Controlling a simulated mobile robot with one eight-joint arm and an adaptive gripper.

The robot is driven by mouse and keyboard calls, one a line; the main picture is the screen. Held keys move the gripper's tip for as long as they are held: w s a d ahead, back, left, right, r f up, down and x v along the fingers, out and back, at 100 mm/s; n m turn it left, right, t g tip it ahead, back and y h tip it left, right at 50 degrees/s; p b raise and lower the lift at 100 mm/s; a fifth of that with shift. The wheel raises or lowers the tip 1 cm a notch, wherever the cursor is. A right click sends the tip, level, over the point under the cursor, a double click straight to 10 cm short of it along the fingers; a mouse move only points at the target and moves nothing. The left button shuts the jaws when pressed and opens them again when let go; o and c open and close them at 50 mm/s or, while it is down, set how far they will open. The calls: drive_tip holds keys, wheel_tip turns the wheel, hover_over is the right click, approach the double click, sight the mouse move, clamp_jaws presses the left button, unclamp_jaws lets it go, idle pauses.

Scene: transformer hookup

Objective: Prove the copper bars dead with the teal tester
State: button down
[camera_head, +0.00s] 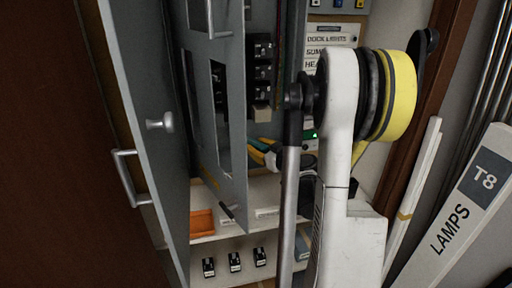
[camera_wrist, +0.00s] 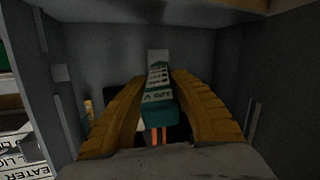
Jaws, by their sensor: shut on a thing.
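My gripper (camera_wrist: 158,84) has its two yellow fingers closed on the sides of the teal tester (camera_wrist: 158,112), which carries a pale label with dark print. Two orange strips (camera_wrist: 158,136) show below the tester in a dark gap; I cannot tell whether they are the copper bars or part of the tester. In the head view my gripper (camera_head: 264,150) is inside the open grey cabinet, below the black breakers, and my arm partly hides it. No contact between tester and bars can be made out.
The cabinet door (camera_head: 140,130) stands open at the left, with an inner panel (camera_head: 215,100) swung out beside my gripper. Black breakers (camera_head: 262,70) are above. An orange tray (camera_head: 201,222) is on the shelf below. A lamps box (camera_head: 455,215) leans at the right.

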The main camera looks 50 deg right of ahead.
drive_tip(key=shift+w+d, duration=0.25)
drive_tip(key=shift+w, duration=0.2)
idle(1.2)
drive_tip(key=shift+s, duration=0.1)
